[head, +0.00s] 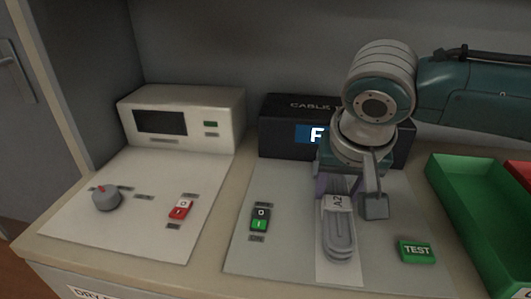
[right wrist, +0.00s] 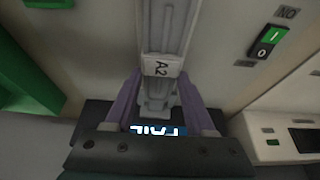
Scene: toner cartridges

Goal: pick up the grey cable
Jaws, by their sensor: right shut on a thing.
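The grey cable (head: 340,240) is a coiled bundle with an A2 label, over a pale strip on the right-hand panel in the head view. It also shows in the right wrist view (right wrist: 165,30), running up from between the fingers. I cannot tell whether the cable is clear of the panel. My left gripper is not in view.
A black cable tester (head: 279,140) stands behind; its blue display reads FAIL in the right wrist view. A green TEST button (head: 416,251) and a green tray (head: 470,205) are to the right. A black-and-green switch (head: 259,219) and a white instrument (head: 185,115) are left.

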